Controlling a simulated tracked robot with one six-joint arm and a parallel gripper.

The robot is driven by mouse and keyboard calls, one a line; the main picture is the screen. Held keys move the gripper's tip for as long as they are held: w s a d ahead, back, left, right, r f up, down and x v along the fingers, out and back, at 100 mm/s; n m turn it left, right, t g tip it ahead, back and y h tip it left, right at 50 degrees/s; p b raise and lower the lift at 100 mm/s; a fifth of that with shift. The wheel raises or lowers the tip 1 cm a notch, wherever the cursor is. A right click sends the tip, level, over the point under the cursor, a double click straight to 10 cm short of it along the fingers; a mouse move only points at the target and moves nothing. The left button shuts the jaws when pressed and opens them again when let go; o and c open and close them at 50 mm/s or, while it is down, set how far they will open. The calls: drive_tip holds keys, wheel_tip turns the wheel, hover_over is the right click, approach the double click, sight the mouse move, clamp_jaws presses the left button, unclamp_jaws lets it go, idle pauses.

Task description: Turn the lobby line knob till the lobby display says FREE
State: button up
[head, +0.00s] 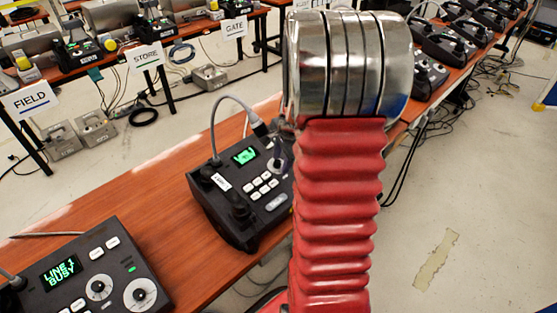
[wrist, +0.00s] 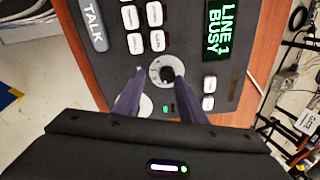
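A black desk phone (head: 238,205) stands on the wooden desk in the middle of the head view; its label is too small to read. The phone under my gripper in the wrist view has a green display (wrist: 217,30) reading LINE 1 BUSY. Its black knob (wrist: 168,73) on a pale dial lies near my fingertips, by the right finger. My gripper (wrist: 158,76) is open, with a gap between its two dark fingers; whether either finger touches the knob, I cannot tell. In the head view my red arm hides part of the middle phone.
A second phone (head: 78,275), its display also reading LINE 1 BUSY, stands at the lower left. Another pale dial (wrist: 146,106) is partly hidden behind my left finger. Signs FIELD (head: 30,100), STORE (head: 146,56) and GATE (head: 235,28) mark other desks.

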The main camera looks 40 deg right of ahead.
drive_tip(key=shift+w+d+f, duration=0.1)
drive_tip(key=shift+w, duration=0.55)
drive_tip(key=shift+w+f, duration=0.15)
drive_tip(key=shift+f, duration=0.35)
drive_tip(key=shift+c, duration=0.2)
